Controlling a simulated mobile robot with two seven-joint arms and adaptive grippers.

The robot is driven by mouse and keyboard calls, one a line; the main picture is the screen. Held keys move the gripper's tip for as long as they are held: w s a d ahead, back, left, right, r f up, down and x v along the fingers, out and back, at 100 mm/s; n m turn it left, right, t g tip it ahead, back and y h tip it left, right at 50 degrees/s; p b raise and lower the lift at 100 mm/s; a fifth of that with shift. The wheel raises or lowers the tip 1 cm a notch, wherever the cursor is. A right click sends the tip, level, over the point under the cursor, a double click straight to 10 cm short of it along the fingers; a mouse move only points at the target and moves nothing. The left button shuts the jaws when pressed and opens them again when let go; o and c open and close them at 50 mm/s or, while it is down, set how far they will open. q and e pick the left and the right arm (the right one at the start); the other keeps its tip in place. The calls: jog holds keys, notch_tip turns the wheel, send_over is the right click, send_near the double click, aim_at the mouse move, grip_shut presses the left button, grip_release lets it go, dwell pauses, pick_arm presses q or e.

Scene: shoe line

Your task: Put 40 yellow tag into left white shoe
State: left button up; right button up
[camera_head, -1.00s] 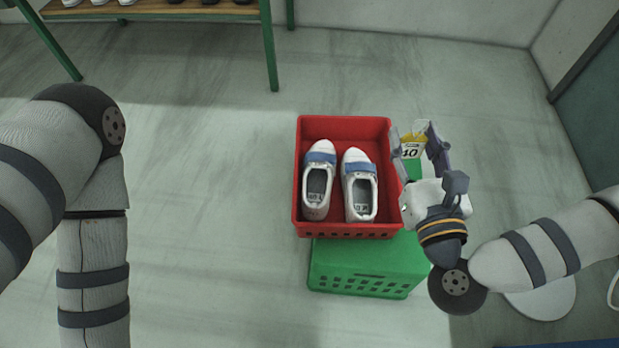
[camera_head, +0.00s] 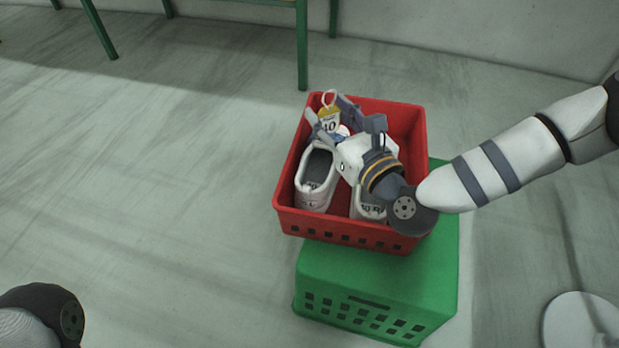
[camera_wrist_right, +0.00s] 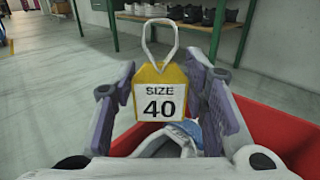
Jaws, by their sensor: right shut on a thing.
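My right gripper (camera_head: 333,121) is shut on the yellow tag (camera_head: 328,114), which reads 40 and has a white string loop. In the right wrist view the tag (camera_wrist_right: 160,92) stands upright between the fingers with "SIZE 40" facing the camera. The right white shoe (camera_head: 366,205) is largely covered by my right gripper and wrist. My left gripper is out of view.
The red crate (camera_head: 350,232) holds both shoes and rests on a green crate (camera_head: 385,285). A green-framed rack (camera_head: 301,50) stands at the back, and the wrist view shows dark shoes (camera_wrist_right: 200,14) on it. The floor to the left is clear.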

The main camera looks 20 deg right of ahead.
pick_arm(q)
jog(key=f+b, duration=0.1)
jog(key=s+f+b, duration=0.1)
jog(key=b, duration=0.1)
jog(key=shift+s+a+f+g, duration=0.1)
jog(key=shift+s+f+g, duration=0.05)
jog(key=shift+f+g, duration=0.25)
pick_arm(e)
notch_tip(320, 180, down, 6)
jog(key=shift+r, duration=0.1)
jog(key=o, duration=0.9)
jog(key=s+d, duration=0.2)
jog(key=s, duration=0.9)
jog(key=shift+s, duration=0.35)
jog(key=shift+d, duration=0.1)
